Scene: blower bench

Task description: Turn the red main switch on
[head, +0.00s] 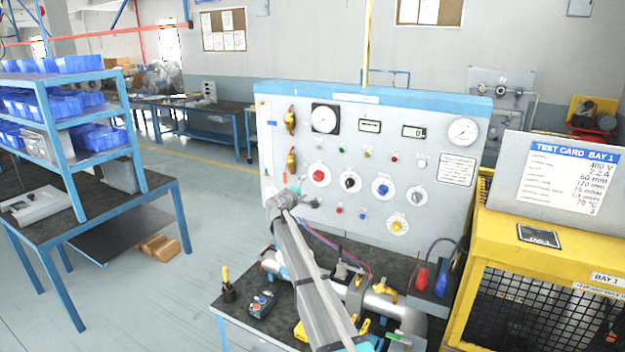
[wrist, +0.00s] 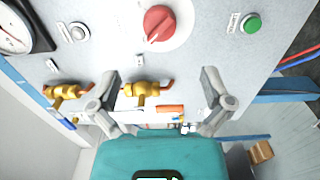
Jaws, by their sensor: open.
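The red main switch (head: 318,174) is a round red knob on a pale disc, at the left of the upright grey panel (head: 440,225). In the wrist view the red knob (wrist: 159,22) is at the top centre, with a light mark near its lower edge. I cannot read whether it is on or off. My gripper (wrist: 160,76) is open and empty, its two fingers spread below the knob in the picture and apart from it. In the head view my gripper (head: 288,198) is in front of the panel, below and left of the red knob.
Brass valves (head: 291,160) stick out at the panel's left edge; one (wrist: 145,90) shows between my fingers in the wrist view. A green button (wrist: 252,22) is beside the knob. Pipework (head: 380,303) lies on the bench below. A yellow cage (head: 545,240) stands at right.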

